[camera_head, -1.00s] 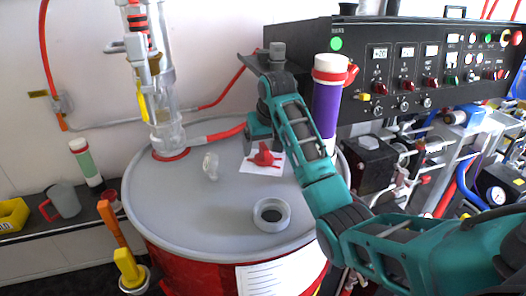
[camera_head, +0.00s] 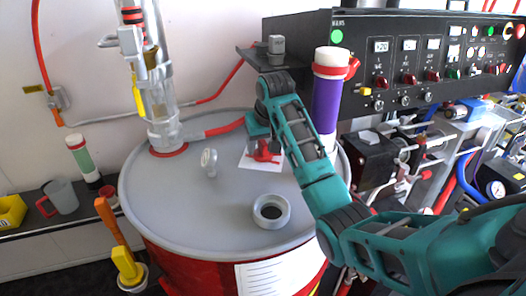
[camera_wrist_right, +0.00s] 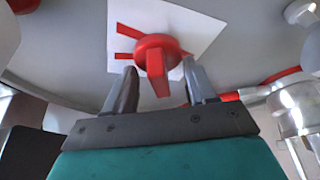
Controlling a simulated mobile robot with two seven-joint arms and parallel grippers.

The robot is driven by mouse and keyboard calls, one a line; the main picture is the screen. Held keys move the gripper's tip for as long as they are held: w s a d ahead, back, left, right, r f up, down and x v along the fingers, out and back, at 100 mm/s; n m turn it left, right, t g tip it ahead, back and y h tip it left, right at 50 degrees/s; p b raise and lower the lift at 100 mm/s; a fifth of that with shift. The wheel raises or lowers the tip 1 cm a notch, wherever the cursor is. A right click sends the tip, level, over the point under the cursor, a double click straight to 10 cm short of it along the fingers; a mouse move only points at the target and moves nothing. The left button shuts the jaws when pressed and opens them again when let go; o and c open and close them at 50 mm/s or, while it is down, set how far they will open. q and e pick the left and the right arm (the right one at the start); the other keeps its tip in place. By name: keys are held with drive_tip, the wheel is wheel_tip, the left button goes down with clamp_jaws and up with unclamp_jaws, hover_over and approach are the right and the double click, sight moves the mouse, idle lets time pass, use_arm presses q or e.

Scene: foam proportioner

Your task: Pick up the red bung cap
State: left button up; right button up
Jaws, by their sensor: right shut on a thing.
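The red bung cap (camera_head: 264,153), with a raised grip bar, is on a white sheet (camera_head: 258,163) on top of the grey drum lid (camera_head: 190,205). My right gripper (camera_head: 261,141) is down at the cap and partly covers it in the head view. In the right wrist view the cap (camera_wrist_right: 156,52) sits between the two fingers (camera_wrist_right: 163,76), with one finger on each side. The right gripper is shut on it. Whether the cap touches the sheet is hard to tell. My left gripper is not in view.
An open grey bung ring (camera_head: 271,211) is at the lid's front. A small clear fitting (camera_head: 210,162) stands left of the cap. A clear pipe assembly (camera_head: 165,125) rises at the back left. A purple tube (camera_head: 326,105) and a black control panel (camera_head: 420,65) are close on the right.

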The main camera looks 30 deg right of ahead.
drive_tip(key=shift+c, duration=0.7)
drive_tip(key=shift+r, duration=0.1)
